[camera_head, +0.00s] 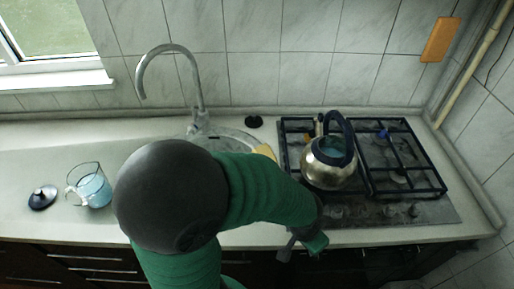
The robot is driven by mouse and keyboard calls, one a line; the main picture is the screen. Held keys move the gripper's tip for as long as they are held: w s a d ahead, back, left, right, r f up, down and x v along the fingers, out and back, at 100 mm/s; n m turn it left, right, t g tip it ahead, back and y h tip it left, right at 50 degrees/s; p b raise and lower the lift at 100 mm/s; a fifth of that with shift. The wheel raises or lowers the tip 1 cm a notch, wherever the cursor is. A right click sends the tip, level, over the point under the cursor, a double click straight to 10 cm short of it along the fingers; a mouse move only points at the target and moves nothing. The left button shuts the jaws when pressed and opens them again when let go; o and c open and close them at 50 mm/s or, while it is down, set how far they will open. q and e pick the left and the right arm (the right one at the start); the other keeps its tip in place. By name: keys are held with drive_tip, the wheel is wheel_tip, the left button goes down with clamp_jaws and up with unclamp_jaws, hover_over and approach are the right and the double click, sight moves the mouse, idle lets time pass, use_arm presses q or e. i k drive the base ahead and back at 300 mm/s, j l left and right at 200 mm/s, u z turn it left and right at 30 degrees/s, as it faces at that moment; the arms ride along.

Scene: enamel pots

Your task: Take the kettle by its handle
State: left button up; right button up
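The kettle (328,166) is a shiny steel one with a dark blue arched handle (348,133). It stands upright on the left part of the black gas hob, with its handle raised over the lid. My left arm, in a green sleeve, bends across the middle of the view. Its gripper (303,244) hangs at the counter's front edge, below and in front of the kettle and apart from it. The fingers are small and partly hidden by the wrist, so their opening is unclear. My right gripper is out of view.
The gas hob (433,190) has black grates and front knobs. A glass jug (89,187) with blue contents and a dark lid (42,197) are on the left counter. A tap (196,90) rises behind my arm, which hides part of the sink. An orange sponge-like block (264,151) lies nearby.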

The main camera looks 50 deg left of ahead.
sight(329, 162)
drive_tip(key=u, duration=1)
